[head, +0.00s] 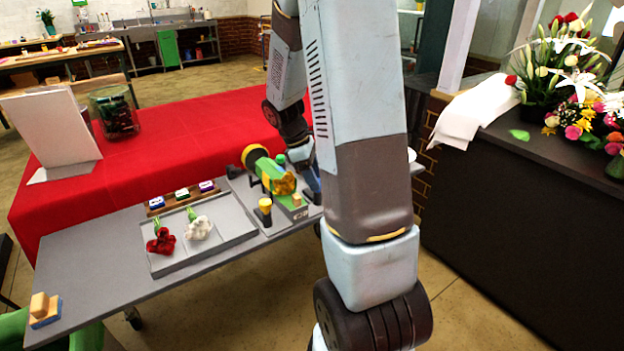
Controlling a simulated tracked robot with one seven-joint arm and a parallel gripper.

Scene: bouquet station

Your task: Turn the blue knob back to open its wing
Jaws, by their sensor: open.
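The fixture (268,172) has green and yellow parts and stands on a grey base plate at the right of the grey table. It has a large round yellow end at its upper left and a yellow knob (265,205) at its front left. I cannot make out the blue knob; the fixture's right side is partly covered by my arm. My gripper (311,184) is only partly in view, pointing down close to the fixture's right side, behind my upper arm. It is open; I cannot tell whether it touches anything.
A grey tray (240,228) holds a red flower (161,241) and a white flower (199,228). Behind it is a wooden rack (155,212) with several small blocks. A red-covered table (180,130) stands behind.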

